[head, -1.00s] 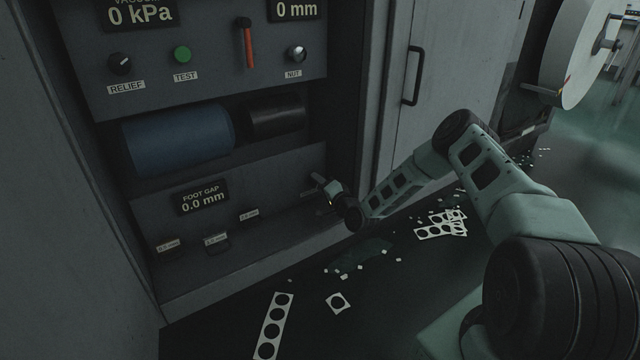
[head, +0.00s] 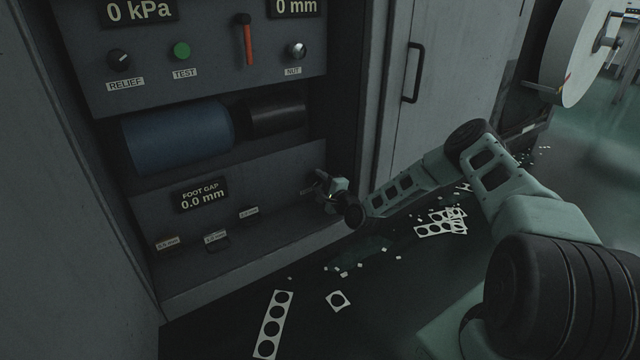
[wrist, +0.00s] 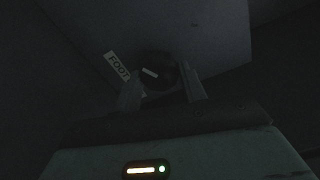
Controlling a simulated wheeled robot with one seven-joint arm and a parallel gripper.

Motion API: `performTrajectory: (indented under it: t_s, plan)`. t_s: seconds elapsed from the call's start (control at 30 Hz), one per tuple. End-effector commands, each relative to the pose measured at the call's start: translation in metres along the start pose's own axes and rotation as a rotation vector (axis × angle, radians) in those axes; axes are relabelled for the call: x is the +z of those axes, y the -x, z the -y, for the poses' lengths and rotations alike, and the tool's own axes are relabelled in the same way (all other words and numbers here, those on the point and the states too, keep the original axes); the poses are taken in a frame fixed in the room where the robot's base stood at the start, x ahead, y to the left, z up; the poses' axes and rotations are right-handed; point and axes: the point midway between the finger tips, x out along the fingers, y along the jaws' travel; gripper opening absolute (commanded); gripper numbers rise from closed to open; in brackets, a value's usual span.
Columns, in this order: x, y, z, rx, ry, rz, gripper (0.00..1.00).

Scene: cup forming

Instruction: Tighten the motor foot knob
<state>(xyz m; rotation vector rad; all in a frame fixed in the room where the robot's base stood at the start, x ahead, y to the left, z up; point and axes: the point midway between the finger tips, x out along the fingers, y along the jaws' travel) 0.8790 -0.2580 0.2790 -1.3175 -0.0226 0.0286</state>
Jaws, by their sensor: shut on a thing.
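The motor foot knob (wrist: 157,72) is a dark round knob with a pale pointer line, beside a label reading FOOT in the wrist view. My gripper (wrist: 161,92) has one finger on each side of the knob and is shut on it. In the head view my gripper (head: 322,194) is at the right end of the lower panel and hides the knob there. The foot gap display (head: 203,195) reads 0.0 mm.
Several small labelled shims (head: 216,238) lie on the low ledge left of my gripper. A blue motor (head: 180,135) sits above. A cabinet door with a black handle (head: 413,73) is at the right. Punched paper scraps (head: 273,325) litter the floor.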

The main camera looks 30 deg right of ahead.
Motion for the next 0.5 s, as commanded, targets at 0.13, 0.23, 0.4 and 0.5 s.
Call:
performTrajectory:
  t_s: [0.13,0.23,0.4,0.5]
  plan:
    - [0.0001,0.0012,-0.002,0.004,-0.011,0.001,0.18]
    - [0.0002,0.0012,-0.002,0.004,-0.011,0.001,0.18]
    - [0.0002,0.0012,-0.002,0.004,-0.01,0.001,0.18]
    - [0.0002,0.0012,-0.0019,0.004,-0.01,0.001,0.58]
